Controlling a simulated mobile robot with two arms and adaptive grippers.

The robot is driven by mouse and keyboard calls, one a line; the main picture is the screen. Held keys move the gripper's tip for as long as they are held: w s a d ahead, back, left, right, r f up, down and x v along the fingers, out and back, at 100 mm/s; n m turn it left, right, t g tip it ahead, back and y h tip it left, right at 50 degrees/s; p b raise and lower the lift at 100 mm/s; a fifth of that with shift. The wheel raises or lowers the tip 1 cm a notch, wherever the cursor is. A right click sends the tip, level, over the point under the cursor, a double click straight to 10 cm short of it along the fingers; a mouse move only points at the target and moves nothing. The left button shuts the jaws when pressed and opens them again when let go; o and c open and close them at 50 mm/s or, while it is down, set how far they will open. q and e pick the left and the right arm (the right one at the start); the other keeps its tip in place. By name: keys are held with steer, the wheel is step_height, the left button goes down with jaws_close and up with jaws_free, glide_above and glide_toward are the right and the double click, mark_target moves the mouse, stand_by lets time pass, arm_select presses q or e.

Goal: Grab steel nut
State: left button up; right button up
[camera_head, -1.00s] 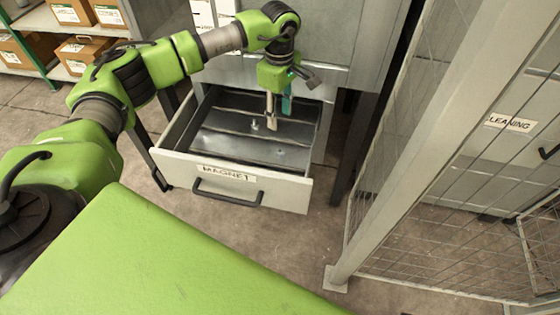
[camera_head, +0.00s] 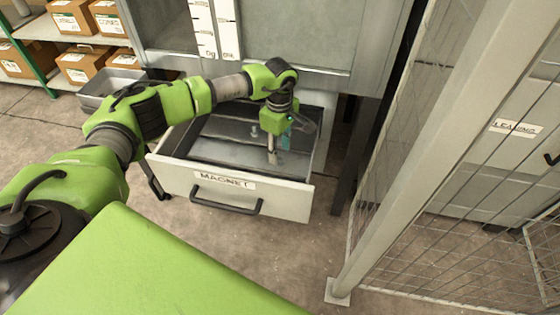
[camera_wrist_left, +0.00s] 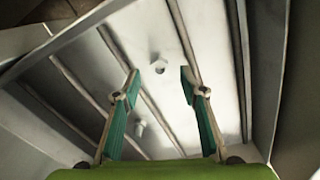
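The steel nut (camera_wrist_left: 159,66) lies on the floor of the open drawer labelled MAGNET (camera_head: 232,192). In the left wrist view it shows ahead of and between my left gripper's fingertips (camera_wrist_left: 160,80), which are spread apart with nothing between their pads. In the head view my left gripper (camera_head: 272,158) points down inside the drawer, close to its floor, and the nut is hard to make out beside the fingers. A small bolt-like metal piece (camera_wrist_left: 140,127) lies in the drawer too, nearer the palm in the wrist view. My right gripper is not in view.
The drawer's walls surround my left gripper. The grey cabinet (camera_head: 300,50) rises behind it. A wire mesh cage with a pale post (camera_head: 400,170) stands to the right. Shelves with cardboard boxes (camera_head: 75,20) are at the far left, and a metal tray (camera_head: 95,88) shows near them.

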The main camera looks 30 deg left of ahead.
mark_target(280, 158)
arm_select(q)
steer(key=shift+f, duration=1.55)
jaws_close()
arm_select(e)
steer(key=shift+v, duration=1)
arm_select(q)
steer(key=shift+r, duration=0.1)
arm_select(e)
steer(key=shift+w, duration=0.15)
